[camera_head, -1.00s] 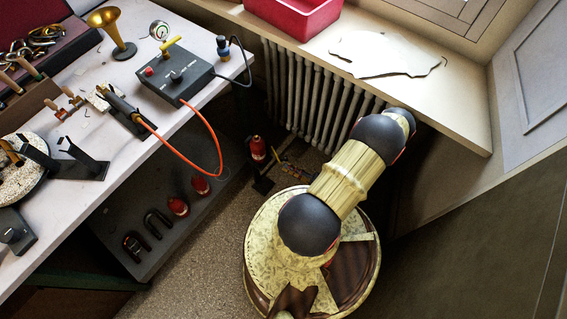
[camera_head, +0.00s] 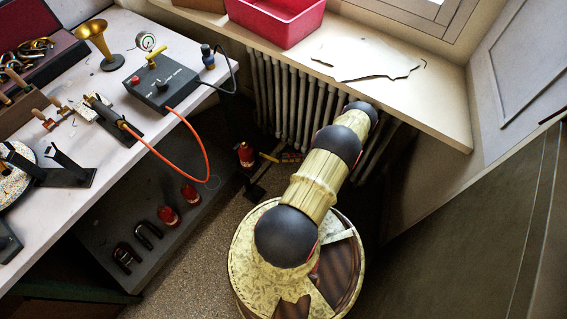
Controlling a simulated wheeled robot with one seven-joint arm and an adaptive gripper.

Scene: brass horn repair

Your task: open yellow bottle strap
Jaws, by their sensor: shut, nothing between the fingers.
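A small yellow bar (camera_head: 268,157), possibly the strap, shows near the foot of the radiator, beside a red bottle (camera_head: 246,155). Whether it is fastened around that bottle cannot be told at this size. A black foot (camera_head: 257,191) shows below the bottle. Two more red bottles, one nearer (camera_head: 168,215) and one farther (camera_head: 190,194), are on the dark shelf under the bench. My arm (camera_head: 318,180) reaches up and away toward the radiator. My gripper is not visible; the end of the arm is hidden beyond its far dark joint.
The white bench (camera_head: 95,170) stands at left with a black control box (camera_head: 161,83) and an orange hose (camera_head: 205,150). The radiator (camera_head: 290,100) stands below the sill (camera_head: 440,105), which holds a red bin (camera_head: 275,22). Bare floor (camera_head: 190,270) lies between shelf and my base.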

